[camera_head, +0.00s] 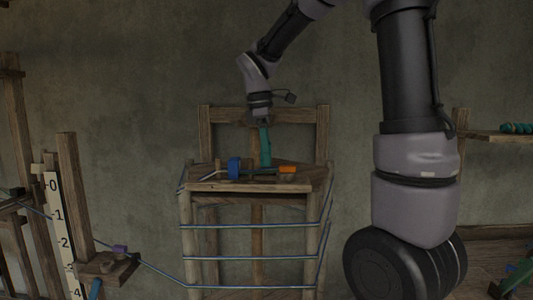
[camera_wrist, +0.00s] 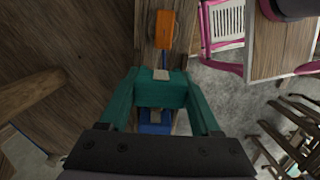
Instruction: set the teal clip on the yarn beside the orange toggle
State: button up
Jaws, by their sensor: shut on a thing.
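My gripper (camera_head: 265,158) reaches down to the small wooden stand's top, between the orange toggle (camera_head: 287,169) on the right and a blue piece (camera_head: 234,168) on the left. In the wrist view, its two teal fingers (camera_wrist: 160,88) are shut on the teal clip (camera_wrist: 160,97), which spans between them. The orange toggle (camera_wrist: 166,30) is beyond the clip with a short gap; the blue piece (camera_wrist: 155,119) is on the near side. In the head view I cannot separate clip from fingers. Yarn contact under the clip is hidden.
Blue-grey yarn (camera_head: 255,226) wraps the stand (camera_head: 250,188) in several lines and runs left to a post with a numbered scale (camera_head: 63,235). A shelf (camera_head: 500,136) with teal pieces is at right. A pink-framed chair (camera_wrist: 222,25) shows in the wrist view.

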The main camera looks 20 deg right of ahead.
jog(key=shift+f, duration=0.15)
jog(key=shift+f, duration=0.9)
jog(key=shift+f, duration=0.1)
jog(key=shift+f, duration=0.75)
jog(key=shift+s+f, duration=0.1)
jog(key=shift+s+f, duration=0.1)
jog(key=shift+f, duration=0.1)
dwell(0.4)
